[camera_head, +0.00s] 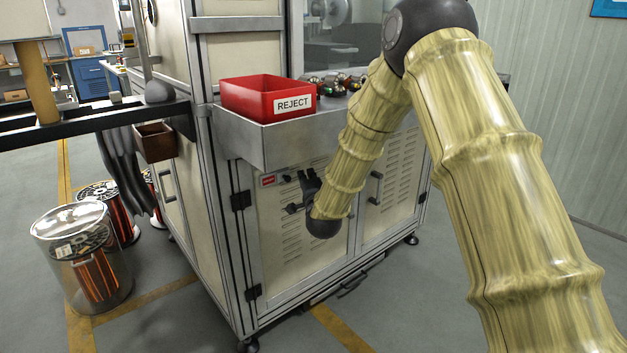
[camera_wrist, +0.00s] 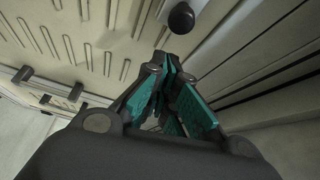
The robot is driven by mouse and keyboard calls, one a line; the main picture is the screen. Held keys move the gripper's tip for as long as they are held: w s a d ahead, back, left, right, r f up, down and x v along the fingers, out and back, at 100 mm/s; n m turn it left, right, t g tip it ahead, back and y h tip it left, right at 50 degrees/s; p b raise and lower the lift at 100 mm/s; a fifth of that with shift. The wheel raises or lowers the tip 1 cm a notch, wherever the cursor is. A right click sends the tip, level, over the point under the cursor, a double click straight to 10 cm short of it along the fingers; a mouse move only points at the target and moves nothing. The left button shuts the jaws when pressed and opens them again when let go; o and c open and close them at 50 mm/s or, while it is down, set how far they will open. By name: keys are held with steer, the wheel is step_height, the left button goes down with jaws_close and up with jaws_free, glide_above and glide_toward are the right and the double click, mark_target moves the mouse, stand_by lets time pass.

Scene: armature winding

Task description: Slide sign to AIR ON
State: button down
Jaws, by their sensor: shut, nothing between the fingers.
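No sign reading AIR ON can be made out in either view. A small red label (camera_head: 268,181), too small to read, is on the upper left of the near cabinet door (camera_head: 290,240). My gripper (camera_head: 299,193) is in front of this door, to the right of and a little below the label. In the wrist view my gripper (camera_wrist: 172,85) is shut and empty, with its teal finger pads close together. A black rounded knob (camera_wrist: 181,17) shows beyond the fingertips on a pale panel. The gap between fingertips and door cannot be told.
A red REJECT bin (camera_head: 262,98) and several small parts (camera_head: 333,84) sit on the cabinet's top ledge. Black door handles (camera_head: 375,187) stick out to the right. A clear drum of wire (camera_head: 83,258) stands on the floor at left. The floor before the cabinet is mostly clear.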

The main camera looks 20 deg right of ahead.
steer(key=shift+s+a+f, duration=0.15)
steer(key=shift+s+a, duration=0.05)
steer(key=shift+a, duration=0.7)
steer(key=shift+s+a, duration=0.3)
steer(key=shift+a, duration=0.6)
steer(key=shift+s+a, duration=0.35)
steer(key=shift+a, duration=0.5)
steer(key=shift+s+a, duration=0.3)
steer(key=shift+a, duration=0.6)
steer(key=shift+w+d+p, duration=0.1)
steer(key=shift+d+p, duration=0.25)
steer(key=shift+d, duration=0.1)
steer(key=p, duration=0.2)
glide_toward(287, 177)
steer(key=s+d, duration=0.2)
steer(key=shift+s+d, duration=0.4)
